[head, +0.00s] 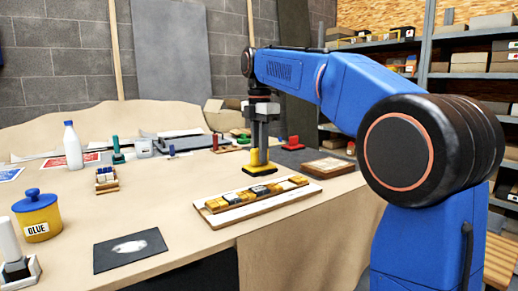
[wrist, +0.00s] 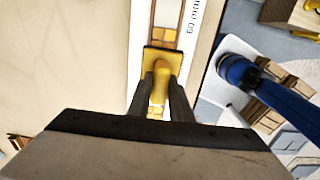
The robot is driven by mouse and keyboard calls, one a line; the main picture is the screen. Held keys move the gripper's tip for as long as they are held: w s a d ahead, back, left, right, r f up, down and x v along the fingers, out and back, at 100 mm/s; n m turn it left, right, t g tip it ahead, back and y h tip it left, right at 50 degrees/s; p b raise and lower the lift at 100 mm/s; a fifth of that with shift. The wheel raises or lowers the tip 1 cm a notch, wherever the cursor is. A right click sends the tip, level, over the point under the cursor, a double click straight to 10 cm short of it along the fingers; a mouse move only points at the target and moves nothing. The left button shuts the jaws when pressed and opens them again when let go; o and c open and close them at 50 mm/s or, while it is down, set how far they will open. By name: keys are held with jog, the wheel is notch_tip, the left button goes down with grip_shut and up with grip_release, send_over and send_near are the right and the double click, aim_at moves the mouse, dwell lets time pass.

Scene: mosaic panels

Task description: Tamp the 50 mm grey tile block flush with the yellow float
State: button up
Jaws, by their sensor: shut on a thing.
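My gripper (head: 262,138) points down over the table and is shut on the upright yellow handle of the float (head: 258,164). In the wrist view, the dark fingers clasp the yellow float (wrist: 158,85) from both sides. The mosaic panel (head: 222,217) is a long pale tray with amber, white and dark tiles, in front of the float in the head view. In the wrist view, the float overlaps the panel's strip, with amber tiles (wrist: 165,38) beyond it and a white edge with "mm" lettering beside it. I cannot single out the grey tile block. Whether the float touches anything is unclear.
A brown framed board (head: 327,167) lies right of the panel. A yellow glue pot (head: 38,218), a dark mat (head: 118,254), a white bottle (head: 72,147) and a small tile rack (head: 106,181) stand to the left. Several hand tools are at the back. The table between rack and panel is clear.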

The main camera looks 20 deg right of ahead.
aim_at(259, 166)
jog(key=shift+f, duration=2.25)
jog(key=shift+f, duration=0.95)
dwell(1.2)
jog(key=shift+r, duration=3.65)
jog(key=shift+a, duration=0.1)
